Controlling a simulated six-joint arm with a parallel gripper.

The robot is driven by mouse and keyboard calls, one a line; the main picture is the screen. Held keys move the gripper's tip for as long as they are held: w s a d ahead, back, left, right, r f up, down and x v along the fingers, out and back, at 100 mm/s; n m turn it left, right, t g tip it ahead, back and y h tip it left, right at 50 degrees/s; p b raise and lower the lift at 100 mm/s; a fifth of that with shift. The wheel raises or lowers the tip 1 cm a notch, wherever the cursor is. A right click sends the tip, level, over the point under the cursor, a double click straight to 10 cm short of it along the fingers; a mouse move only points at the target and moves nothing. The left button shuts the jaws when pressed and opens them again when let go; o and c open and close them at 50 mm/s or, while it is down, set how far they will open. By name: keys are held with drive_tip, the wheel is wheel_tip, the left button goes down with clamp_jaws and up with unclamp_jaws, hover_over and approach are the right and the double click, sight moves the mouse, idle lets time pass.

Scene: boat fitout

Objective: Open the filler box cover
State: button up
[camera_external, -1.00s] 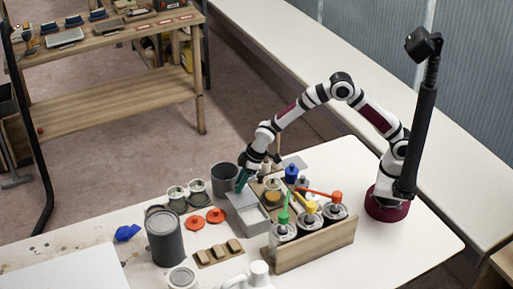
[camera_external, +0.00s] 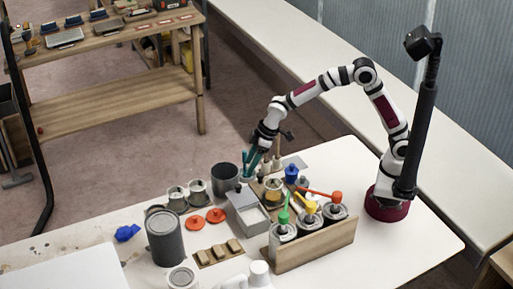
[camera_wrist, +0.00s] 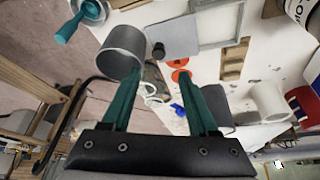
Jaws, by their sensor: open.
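The filler box (camera_external: 253,219) is a low grey box on the white table, left of the wooden can rack. Its open, pale-rimmed top faces up, and it also shows at the top of the wrist view (camera_wrist: 238,38). The flat grey cover (camera_external: 240,197) lies folded back on the box's far side, leaving the inside exposed. In the wrist view the cover (camera_wrist: 175,40) has a small dark knob at its edge. My gripper (camera_external: 252,164), with teal fingers, is above and behind the cover, apart from it. In the wrist view its fingers (camera_wrist: 162,78) are spread and empty.
A dark grey cup (camera_external: 225,180) stands close left of the cover. Small cans (camera_external: 187,195), orange lids (camera_external: 206,219) and a big grey can (camera_external: 164,238) stand farther left. The wooden rack (camera_external: 313,245) with cans is at right. The front-right tabletop is clear.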

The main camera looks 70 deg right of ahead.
drive_tip(key=v, duration=0.6)
drive_tip(key=s+d+m+g, duration=0.1)
drive_tip(key=s+d+m, duration=0.2)
drive_tip(key=s, duration=0.7)
drive_tip(key=s+d+m+g, duration=0.2)
drive_tip(key=s+d+m, duration=0.1)
drive_tip(key=s, duration=0.8)
drive_tip(key=s+d+m+g, duration=0.1)
drive_tip(key=s+d+m, duration=0.2)
drive_tip(key=s, duration=0.8)
drive_tip(key=shift+d+f+m, duration=0.25)
drive_tip(key=shift+f+m, duration=0.05)
drive_tip(key=shift+m, duration=0.2)
